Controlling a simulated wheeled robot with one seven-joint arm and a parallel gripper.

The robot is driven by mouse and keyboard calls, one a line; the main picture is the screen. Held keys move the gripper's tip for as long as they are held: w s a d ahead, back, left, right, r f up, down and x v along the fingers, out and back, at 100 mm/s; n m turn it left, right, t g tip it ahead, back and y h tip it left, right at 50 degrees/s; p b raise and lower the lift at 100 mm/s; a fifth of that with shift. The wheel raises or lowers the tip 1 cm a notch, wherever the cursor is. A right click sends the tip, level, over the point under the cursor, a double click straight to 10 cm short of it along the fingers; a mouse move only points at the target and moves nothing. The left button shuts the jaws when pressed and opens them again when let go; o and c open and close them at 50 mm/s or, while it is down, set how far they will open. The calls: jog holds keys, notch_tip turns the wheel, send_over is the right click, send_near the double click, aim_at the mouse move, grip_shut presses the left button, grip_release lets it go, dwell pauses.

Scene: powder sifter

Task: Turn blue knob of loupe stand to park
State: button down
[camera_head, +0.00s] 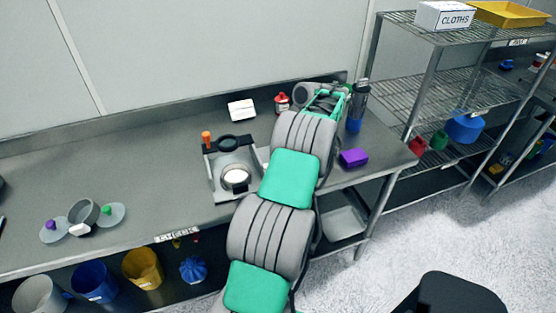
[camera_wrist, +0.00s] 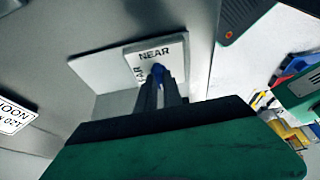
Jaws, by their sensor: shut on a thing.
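In the wrist view, my gripper (camera_wrist: 158,82) is shut on a small blue knob (camera_wrist: 158,69), most of which the fingers hide. The knob stands in front of a white dial plate (camera_wrist: 153,50) that reads "NEAR" along the top. A second word, ending in "AR", runs down its left side. Any "park" mark is not visible, and I cannot read the knob's pointing direction. In the head view, a grey stand with a dark loupe ring and a lit round window (camera_head: 235,178) is on the bench, just left of my arm. My arm hides the knob and fingertips there.
An orange-topped post (camera_head: 207,138) rises at the stand's left. A white box (camera_head: 241,110) and red bottle (camera_head: 282,101) stand behind. A purple block (camera_head: 353,157) and dark bottle (camera_head: 357,105) are right of my arm.

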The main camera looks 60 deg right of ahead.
jog(key=c, duration=1.5)
grip_release()
jog(key=p+v, duration=0.7)
jog(key=shift+r, duration=0.35)
